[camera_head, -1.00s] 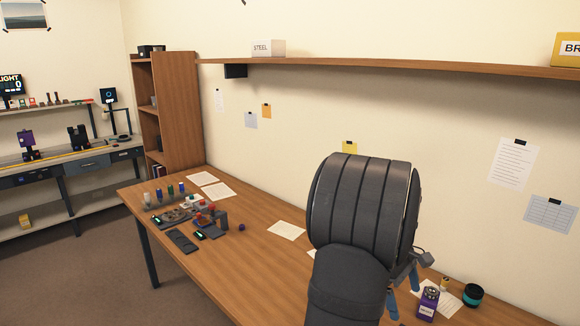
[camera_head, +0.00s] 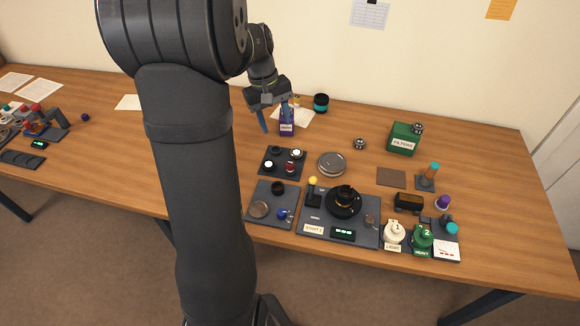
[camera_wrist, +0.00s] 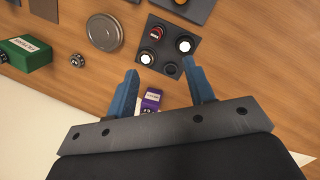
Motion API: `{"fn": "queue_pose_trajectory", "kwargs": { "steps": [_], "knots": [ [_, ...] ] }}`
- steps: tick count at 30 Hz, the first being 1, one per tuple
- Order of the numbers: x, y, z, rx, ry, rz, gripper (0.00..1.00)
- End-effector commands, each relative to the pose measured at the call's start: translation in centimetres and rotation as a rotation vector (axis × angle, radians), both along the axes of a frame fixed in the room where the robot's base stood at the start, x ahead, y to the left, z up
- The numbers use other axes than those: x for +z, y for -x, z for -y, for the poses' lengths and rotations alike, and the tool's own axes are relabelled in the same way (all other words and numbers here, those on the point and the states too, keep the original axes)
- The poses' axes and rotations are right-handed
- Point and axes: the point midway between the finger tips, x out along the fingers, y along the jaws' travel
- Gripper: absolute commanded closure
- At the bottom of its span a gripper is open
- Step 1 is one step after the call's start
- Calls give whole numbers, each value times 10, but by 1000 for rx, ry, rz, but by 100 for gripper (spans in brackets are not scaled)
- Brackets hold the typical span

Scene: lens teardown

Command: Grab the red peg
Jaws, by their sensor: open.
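The red peg (camera_head: 290,167) stands in a dark square tray (camera_head: 284,175) on the table, beside two white-topped pieces (camera_head: 297,153) and a black one (camera_head: 276,150). In the wrist view the red peg (camera_wrist: 157,32) is at the tray's upper left, with dark sides and a red top. My gripper (camera_head: 278,127) is open and empty, behind the tray in the head view. In the wrist view my blue fingers (camera_wrist: 160,68) are spread apart, their tips short of the red peg, with the black piece (camera_wrist: 171,69) showing between them.
A purple labelled box (camera_head: 287,128) stands close by my fingers. A round metal tin (camera_head: 331,164) lies right of the tray. A green FILTERS box (camera_head: 403,139) stands farther right. Several devices, including a black round fixture (camera_head: 344,201), crowd the front edge.

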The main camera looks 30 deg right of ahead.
Motion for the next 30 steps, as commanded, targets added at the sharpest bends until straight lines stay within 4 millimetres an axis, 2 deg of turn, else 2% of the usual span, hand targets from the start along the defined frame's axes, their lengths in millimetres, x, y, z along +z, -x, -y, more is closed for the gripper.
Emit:
{"fn": "queue_pose_trajectory", "kwargs": {
  "steps": [6,12,16,19,30],
  "knots": [
    [5,18,17,-548,-6,131,51],
    [9,26,25,-867,-20,192,51],
    [7,28,27,-941,-24,203,51],
    [-5,28,27,-951,-24,202,51],
    [-84,28,27,-947,-25,199,51]
  ]
}}
